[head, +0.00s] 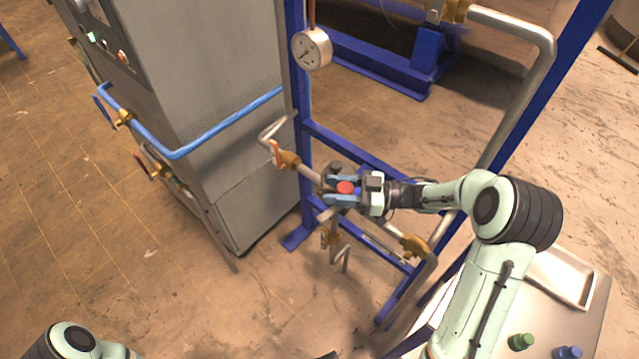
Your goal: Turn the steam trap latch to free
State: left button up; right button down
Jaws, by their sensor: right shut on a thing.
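My right gripper (334,191) reaches in from the right to the pipework on the blue frame. Its fingers are shut around a dark fitting with a round red top (345,187), which I take to be the steam trap latch. The fingers and the gripper body cover most of it, so I cannot tell its turn position. Part of my left arm shows at the bottom left corner; its gripper is not in view.
A blue frame (303,170) carries grey pipes, a pressure gauge (312,48) and a red-handled brass valve (284,157). A grey cabinet (225,70) with a blue pipe (225,124) stands left. A table at lower right holds a tray (594,287), a green bottle (520,341) and a blue bottle (567,352).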

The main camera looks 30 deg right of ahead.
jog(key=shift+s+r+n+g+y+p, duration=0.15)
jog(key=shift+n+g+y+p, duration=0.2)
jog(key=shift+n+g+y, duration=0.7)
jog(key=shift+a+g, duration=0.1)
jog(key=shift+g, duration=0.55)
jog(key=c, duration=0.6)
grip_release()
jog(key=b+v, duration=0.1)
jog(key=v, duration=0.6)
jog(key=shift+s+d, duration=0.1)
jog(key=shift+d, duration=0.15)
